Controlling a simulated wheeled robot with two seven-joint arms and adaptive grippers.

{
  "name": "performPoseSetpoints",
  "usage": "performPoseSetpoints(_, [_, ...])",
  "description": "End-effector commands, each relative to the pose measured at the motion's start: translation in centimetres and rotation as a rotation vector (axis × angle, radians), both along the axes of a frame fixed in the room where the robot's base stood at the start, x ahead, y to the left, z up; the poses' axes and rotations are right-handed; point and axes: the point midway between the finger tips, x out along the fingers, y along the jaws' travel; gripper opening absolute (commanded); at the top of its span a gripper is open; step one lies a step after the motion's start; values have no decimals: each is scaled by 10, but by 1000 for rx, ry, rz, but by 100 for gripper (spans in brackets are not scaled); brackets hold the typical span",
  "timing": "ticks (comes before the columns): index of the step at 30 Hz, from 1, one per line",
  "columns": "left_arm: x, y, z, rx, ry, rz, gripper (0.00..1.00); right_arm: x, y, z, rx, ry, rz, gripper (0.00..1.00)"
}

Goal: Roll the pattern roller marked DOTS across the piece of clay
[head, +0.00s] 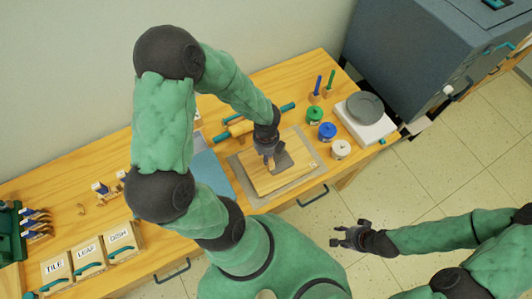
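A tan board (262,184) lies on a grey mat (248,194) at the table's front edge. A dark grey flat piece (284,160), which looks like the clay, lies on the board. My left gripper (269,160) points down right beside this piece and partly covers it; its fingers are too small to judge, and I see no clear object in them. A roller with teal handles (243,127) lies behind the board, partly hidden by my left arm. No DOTS marking is readable. My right gripper (350,236) is open and empty over the floor, in front of the table.
Green (315,114), blue (327,131) and white (341,149) jars stand right of the board. Beyond them is a white stand with a grey disc (365,107). Boxes marked TILE (56,268), LEAF (88,251) and DISH (120,236) stand at left. A kiln-like cabinet (410,50) is at right.

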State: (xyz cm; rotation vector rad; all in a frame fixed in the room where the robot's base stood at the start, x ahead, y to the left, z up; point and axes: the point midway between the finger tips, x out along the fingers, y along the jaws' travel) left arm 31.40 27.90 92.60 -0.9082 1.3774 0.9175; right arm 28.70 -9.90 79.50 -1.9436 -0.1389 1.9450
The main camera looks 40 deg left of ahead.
Motion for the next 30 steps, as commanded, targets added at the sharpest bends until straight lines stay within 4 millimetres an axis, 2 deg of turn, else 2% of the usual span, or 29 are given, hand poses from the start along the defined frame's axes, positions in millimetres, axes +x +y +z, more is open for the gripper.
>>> performPoseSetpoints(1, [0,0,9,1,-1,0,0,0,0,8,0,0,0,40])
performPoseSetpoints(15, [1,0,48,1,-3,0,0,0,0,46,0,0,0,40])
performPoseSetpoints(30, [1,0,50,0,-2,0,0,0,0,48,0,0,0,40])
